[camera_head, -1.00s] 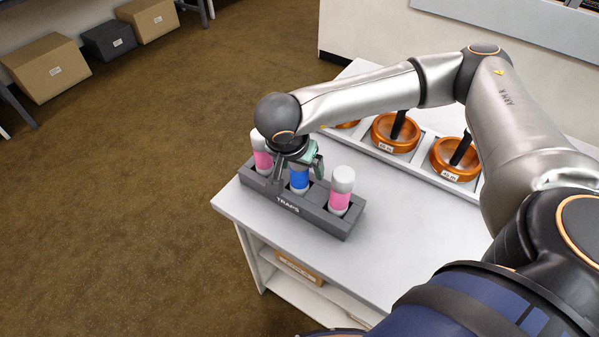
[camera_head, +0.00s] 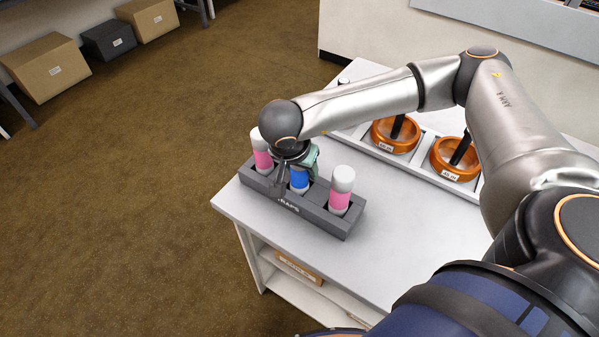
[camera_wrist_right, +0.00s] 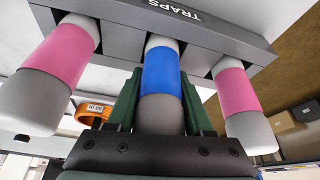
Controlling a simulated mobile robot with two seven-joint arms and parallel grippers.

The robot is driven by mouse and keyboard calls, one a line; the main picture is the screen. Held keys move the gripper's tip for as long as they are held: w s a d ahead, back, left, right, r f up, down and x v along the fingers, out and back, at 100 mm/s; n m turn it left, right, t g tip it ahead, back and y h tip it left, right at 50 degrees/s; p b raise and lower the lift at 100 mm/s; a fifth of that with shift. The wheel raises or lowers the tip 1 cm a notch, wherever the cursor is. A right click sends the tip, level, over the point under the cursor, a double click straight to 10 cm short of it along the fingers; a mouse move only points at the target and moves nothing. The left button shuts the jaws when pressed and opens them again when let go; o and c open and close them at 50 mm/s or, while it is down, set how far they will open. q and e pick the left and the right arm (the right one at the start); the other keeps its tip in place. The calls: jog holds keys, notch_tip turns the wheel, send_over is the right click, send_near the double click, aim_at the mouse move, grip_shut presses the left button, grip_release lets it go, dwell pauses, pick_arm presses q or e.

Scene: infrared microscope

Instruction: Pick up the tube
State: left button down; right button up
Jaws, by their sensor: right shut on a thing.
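A grey rack marked TRAPS (camera_head: 320,215) holds three tubes upright in a row near the table corner. The middle tube has a blue band (camera_head: 299,180) and also shows in the right wrist view (camera_wrist_right: 161,75). A pink-banded tube (camera_head: 262,152) stands on its left and another pink-banded tube (camera_head: 341,190) on its right. My right gripper (camera_head: 298,172) comes down over the middle tube and is shut on it. In the right wrist view its green fingers (camera_wrist_right: 160,100) lie on both sides of the blue-banded tube. The tube's lower end sits in the rack. My left gripper is not in view.
The white table (camera_head: 300,255) is clear in front of the rack's right end. Behind, a grey tray (camera_head: 425,158) holds orange rings (camera_head: 457,160) with black posts. Boxes (camera_head: 47,68) stand on the floor far left.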

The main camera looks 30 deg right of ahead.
grip_shut()
jog(key=shift+r, duration=0.2)
